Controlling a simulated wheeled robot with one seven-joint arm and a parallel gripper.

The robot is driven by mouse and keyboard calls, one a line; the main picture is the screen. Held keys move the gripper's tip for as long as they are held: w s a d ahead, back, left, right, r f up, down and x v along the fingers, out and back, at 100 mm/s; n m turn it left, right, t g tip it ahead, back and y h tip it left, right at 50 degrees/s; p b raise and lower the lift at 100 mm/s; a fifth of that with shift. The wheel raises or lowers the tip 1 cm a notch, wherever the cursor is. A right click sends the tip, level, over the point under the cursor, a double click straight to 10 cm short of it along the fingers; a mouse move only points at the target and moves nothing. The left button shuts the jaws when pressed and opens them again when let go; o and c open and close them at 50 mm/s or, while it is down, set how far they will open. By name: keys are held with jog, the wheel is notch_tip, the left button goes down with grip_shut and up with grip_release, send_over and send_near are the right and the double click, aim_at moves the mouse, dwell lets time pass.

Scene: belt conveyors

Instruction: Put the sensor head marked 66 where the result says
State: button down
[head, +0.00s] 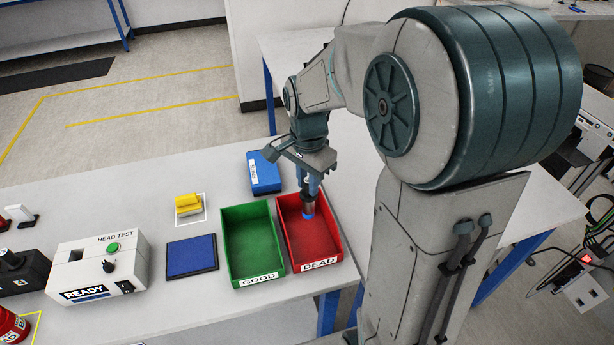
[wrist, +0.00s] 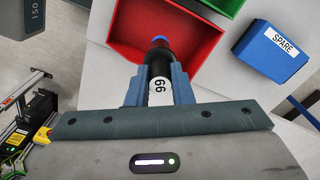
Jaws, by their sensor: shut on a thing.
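My gripper (head: 309,186) is shut on the sensor head (head: 308,208), a dark cylinder with a blue tip. In the wrist view the sensor head (wrist: 159,66) shows a white label reading 66 between my fingers (wrist: 158,88). It points tip down over the red bin (head: 330,250) labelled DEAD; whether the tip touches the bin floor I cannot tell. The green bin (head: 263,276) labelled GOOD stands directly to the left and looks empty. The head test box (head: 98,268) further left displays READY and has a green button.
A blue SPARE box (head: 264,172) stands behind the green bin. A blue pad (head: 191,257) and a yellow block (head: 187,204) lie left of the bins. Black and red devices stand at the table's far left. The back of the table (head: 120,185) is clear.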

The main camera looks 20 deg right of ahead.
aim_at(308, 203)
notch_tip(308, 203, down, 8)
jog(key=b, duration=0.5)
jog(key=shift+r, duration=0.15)
jog(key=c, duration=1.2)
grip_release()
jog(key=shift+r, duration=0.15)
notch_tip(308, 203, up, 14)
jog(key=shift+f, duration=0.2)
